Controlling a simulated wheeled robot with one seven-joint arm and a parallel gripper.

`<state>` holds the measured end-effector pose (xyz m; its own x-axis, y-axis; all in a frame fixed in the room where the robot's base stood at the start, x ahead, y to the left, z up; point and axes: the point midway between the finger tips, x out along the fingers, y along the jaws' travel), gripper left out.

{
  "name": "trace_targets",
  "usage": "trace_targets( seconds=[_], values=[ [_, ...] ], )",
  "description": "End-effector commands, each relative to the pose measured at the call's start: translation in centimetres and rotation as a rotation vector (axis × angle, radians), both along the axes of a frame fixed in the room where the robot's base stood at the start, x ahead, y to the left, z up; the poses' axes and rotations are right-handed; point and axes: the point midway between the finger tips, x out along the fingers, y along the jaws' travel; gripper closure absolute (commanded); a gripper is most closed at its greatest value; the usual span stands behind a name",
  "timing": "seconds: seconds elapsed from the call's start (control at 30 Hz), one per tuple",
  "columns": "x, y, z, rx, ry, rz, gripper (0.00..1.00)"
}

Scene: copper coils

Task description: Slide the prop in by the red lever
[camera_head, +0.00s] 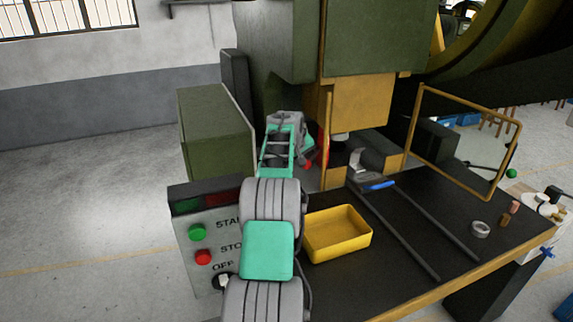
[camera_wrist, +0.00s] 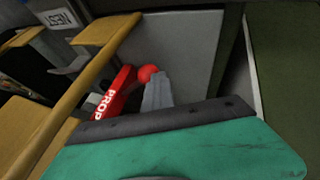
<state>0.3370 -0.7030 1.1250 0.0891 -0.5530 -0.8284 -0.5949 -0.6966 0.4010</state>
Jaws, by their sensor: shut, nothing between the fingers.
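The red prop lever (camera_wrist: 118,92), marked PROP, stands tilted beside a yellow frame in the wrist view. Its round red knob (camera_wrist: 147,73) is at the upper end. My gripper (camera_wrist: 157,88) is shut with nothing between its fingers. In the head view a red strip of the lever (camera_head: 323,148) shows behind my wrist, against the yellow press frame.
A yellow press post (camera_wrist: 75,105) stands left of the lever and a grey panel (camera_wrist: 185,45) behind it. A green cabinet (camera_head: 212,130) is left of my arm.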

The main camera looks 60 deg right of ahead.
Motion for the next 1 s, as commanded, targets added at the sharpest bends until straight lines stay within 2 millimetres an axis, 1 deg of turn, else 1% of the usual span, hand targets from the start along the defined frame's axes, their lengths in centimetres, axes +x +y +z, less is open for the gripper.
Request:
trace_targets(
  seconds=[0.03, 0.37, 0.47, 0.57, 0.6, 0.63, 0.8, 0.9, 1.0],
  values=[
    [-0.8, -0.2, -0.3, 0.003, 0.003, -0.018, 1.00],
    [0.4, 0.6, -0.5, 0.005, 0.005, -0.004, 1.00],
    [0.8, 1.6, -0.4, 0.003, 0.003, -0.002, 1.00],
    [1.6, 3.4, 0.2, -0.003, 0.001, 0.000, 1.00],
    [1.8, 4.3, 0.5, -0.005, 0.001, -0.001, 1.00],
    [1.6, 4.6, 1.8, -0.007, -0.001, -0.004, 1.00],
    [1.3, 7.3, 5.8, -0.005, 0.000, 0.000, 1.00],
    [1.3, 8.5, 7.6, -0.004, 0.001, 0.004, 1.00],
    [1.2, 9.2, 8.7, -0.003, 0.002, 0.003, 1.00]
  ],
)
